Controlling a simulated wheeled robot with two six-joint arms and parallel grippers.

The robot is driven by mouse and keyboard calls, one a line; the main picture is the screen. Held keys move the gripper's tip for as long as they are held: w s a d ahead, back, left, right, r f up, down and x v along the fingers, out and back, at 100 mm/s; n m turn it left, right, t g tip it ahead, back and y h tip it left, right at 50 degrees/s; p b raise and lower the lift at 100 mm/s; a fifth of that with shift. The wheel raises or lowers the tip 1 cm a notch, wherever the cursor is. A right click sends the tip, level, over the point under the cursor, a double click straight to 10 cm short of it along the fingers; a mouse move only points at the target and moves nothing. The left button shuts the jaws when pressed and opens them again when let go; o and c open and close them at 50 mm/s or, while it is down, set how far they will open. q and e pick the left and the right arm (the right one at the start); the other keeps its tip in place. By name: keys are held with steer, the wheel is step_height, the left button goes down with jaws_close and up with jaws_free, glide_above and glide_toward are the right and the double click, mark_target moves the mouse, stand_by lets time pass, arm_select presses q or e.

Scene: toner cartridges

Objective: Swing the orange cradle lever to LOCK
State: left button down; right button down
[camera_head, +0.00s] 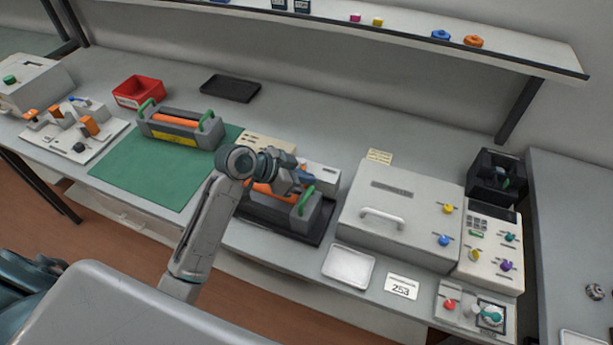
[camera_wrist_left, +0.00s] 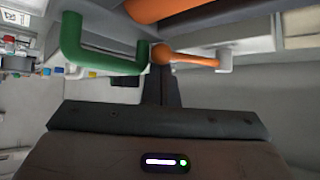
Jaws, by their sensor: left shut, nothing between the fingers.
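The orange cradle lever (camera_wrist_left: 190,60) shows in the left wrist view as a short bar with a round knob, running right to a pale mount. In the head view I cannot make it out; my gripper covers that area. My left gripper (camera_head: 302,180) is over the cartridge's right part. Its shut, empty fingers (camera_wrist_left: 164,82) point toward the lever knob in the wrist view; I cannot tell whether they touch it. The grey cartridge (camera_head: 290,220) has a green handle (camera_head: 305,202), also left of the lever in the wrist view (camera_wrist_left: 95,60). My right gripper is not in view.
A black tray (camera_head: 325,230) lies under the cartridge. A grey machine (camera_head: 400,207) stands to its right. A second cartridge (camera_head: 178,133) sits left on a green mat (camera_head: 150,172). A red bin (camera_head: 138,91) and black tray (camera_head: 231,88) are behind. A shelf (camera_head: 330,22) hangs above.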

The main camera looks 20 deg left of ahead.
arm_select(q)
steer(key=shift+s+a, duration=0.1)
steer(key=shift+a, duration=0.15)
steer(key=m+g, duration=0.1)
steer(key=a+m+g+h+b, duration=0.1)
steer(key=m+g+b, duration=0.1)
steer(key=shift+s+a+f+m+h, duration=0.15)
steer(key=shift+a+m+h, duration=0.2)
steer(key=shift+m+h, duration=0.05)
steer(key=shift+s+a+m+g+b, duration=0.1)
steer(key=shift+a+m+g+b, duration=0.2)
steer(key=shift+m+g+b, duration=0.15)
steer(key=shift+a, duration=0.4)
